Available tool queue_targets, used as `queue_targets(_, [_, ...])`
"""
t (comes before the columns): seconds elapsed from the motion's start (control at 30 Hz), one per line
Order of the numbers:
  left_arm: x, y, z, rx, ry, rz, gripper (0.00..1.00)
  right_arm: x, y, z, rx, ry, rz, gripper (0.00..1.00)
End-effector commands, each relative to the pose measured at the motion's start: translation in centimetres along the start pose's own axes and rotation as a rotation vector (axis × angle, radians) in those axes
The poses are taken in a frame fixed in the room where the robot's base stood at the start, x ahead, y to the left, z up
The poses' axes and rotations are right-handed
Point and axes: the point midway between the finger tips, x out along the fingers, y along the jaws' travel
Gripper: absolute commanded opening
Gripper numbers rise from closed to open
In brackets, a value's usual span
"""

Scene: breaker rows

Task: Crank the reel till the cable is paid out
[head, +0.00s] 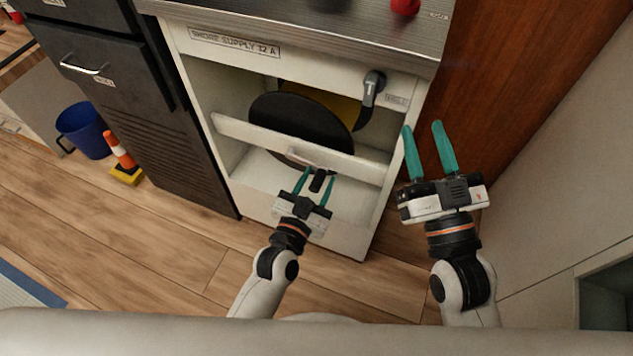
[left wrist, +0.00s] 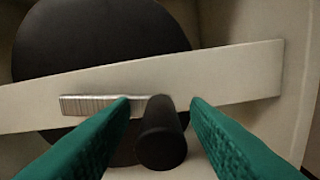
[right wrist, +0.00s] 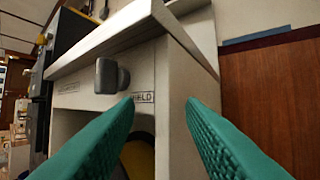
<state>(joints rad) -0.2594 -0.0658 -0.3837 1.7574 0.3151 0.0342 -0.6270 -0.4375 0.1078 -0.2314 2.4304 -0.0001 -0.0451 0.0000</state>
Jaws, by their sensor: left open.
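The reel, a large black disc (head: 290,122) with a yellow part (head: 338,104) behind it, sits in the open bay of a white cabinet. Its grey metal crank arm (head: 312,156) lies across a white crossbar, with a black knob (head: 317,182) sticking out toward me. My left gripper (head: 316,175) is open with its teal fingers on either side of the knob. In the left wrist view the knob (left wrist: 161,137) stands between the fingers, with gaps both sides. My right gripper (head: 423,126) is open and empty, right of the cabinet. I cannot make out a loose cable.
A dark grey lever handle (head: 371,88) is on the cabinet's upper right front, and in the right wrist view (right wrist: 108,75). The white crossbar (head: 235,129) spans the bay. A blue mug-shaped bin (head: 84,131) and an orange-white post (head: 119,151) stand on the left floor.

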Motion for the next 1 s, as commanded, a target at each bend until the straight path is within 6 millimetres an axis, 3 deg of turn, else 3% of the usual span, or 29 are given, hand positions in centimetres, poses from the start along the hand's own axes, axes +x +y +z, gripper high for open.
queue_targets(0.17, [0.0, 0.0, 0.0, 0.0, 0.0, 0.0, 0.43, 0.0, 0.0, 0.0, 0.0, 0.0, 0.0, 0.36])
queue_targets(0.43, [0.0, 0.0, 0.0, -0.001, 0.0, 0.0, 0.0, 0.0, 0.0, 0.0, 0.0, 0.001, 0.0, 0.36])
queue_targets(0.77, [-0.1, 0.0, 0.1, -0.007, 0.0, 0.0, 0.0, 0.1, 0.0, -0.1, 0.0, 0.018, -0.001, 0.36])
queue_targets(1.0, [-0.7, -0.2, 0.7, -0.052, -0.001, 0.0, 0.0, -0.6, -0.5, -3.0, -0.006, 0.223, -0.012, 0.36])
